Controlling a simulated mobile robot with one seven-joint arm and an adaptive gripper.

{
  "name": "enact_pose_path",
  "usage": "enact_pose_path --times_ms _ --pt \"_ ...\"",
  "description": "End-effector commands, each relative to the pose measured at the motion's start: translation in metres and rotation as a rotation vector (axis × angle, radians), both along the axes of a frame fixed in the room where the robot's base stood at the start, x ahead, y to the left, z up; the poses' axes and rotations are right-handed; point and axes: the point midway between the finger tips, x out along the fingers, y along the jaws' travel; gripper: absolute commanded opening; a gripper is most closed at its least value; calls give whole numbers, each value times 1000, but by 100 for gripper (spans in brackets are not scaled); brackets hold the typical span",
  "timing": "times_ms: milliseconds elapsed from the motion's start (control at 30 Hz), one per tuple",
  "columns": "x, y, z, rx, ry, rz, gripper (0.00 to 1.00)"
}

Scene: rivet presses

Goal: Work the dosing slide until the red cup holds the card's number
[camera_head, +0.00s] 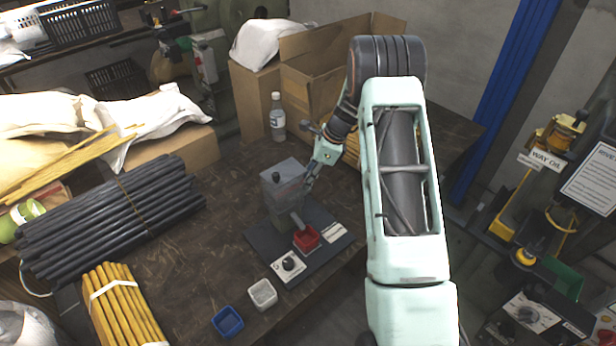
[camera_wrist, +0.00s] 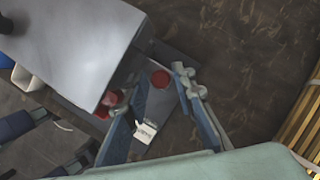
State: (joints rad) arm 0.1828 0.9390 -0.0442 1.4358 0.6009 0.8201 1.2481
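The dosing device is a grey box (camera_head: 287,187) on a dark base plate (camera_head: 262,241); the box (camera_wrist: 65,45) fills the wrist view's upper left. The red cup (camera_head: 306,238) stands at the front, below a short chute (camera_head: 296,217); its contents cannot be made out. In the wrist view, red parts, likely the cup (camera_wrist: 110,98), show beside the box. A round red knob (camera_wrist: 160,78), probably the slide's, shows between my fingertips. My gripper (camera_head: 312,178) is at the box's right side, fingers apart (camera_wrist: 163,77). A small white card (camera_head: 334,232) lies right of the cup; its number is unreadable.
A black knob on a white plate (camera_head: 289,265) sits at the base's front. A white tray (camera_head: 262,293) and a blue tray (camera_head: 228,321) stand nearer the table edge. A bottle (camera_head: 277,120) and cardboard boxes (camera_head: 305,75) stand behind. Bundled black rods (camera_head: 110,215) lie left.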

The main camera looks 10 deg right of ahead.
Motion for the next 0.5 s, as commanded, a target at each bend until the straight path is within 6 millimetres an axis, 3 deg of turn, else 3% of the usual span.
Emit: enact_pose_path --times_ms 167,400,500 --pt "0 0 0 0 -1 0 24" --pt "0 0 0 0 -1 0 0" --pt "0 0 0 0 -1 0 0"
